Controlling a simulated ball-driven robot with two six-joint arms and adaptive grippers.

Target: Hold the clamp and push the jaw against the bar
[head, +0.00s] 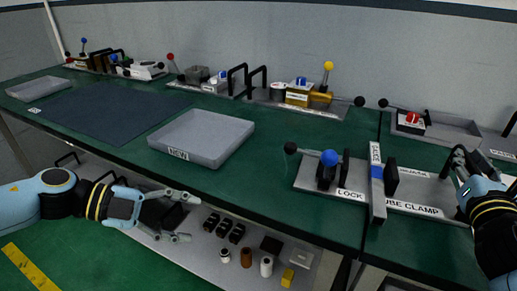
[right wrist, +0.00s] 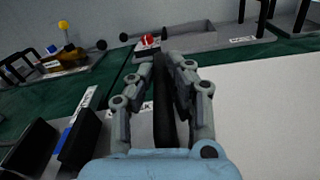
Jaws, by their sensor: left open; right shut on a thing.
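The tube clamp (head: 420,210) is a grey plate on the green table at the right of the head view, with lettering on its front. A grey bar (head: 377,205) with a blue band lies across it. A black jaw block (head: 391,177) stands close to the right of the bar; any gap is too small to tell. My left gripper (head: 182,215) is open and empty, before the table's front edge.
A grey tray (head: 205,158) marked NEW and a dark mat (head: 95,112) lie on the table to the left. Several fixtures with coloured knobs line the back. A lower shelf (head: 215,262) holds small parts near my left gripper.

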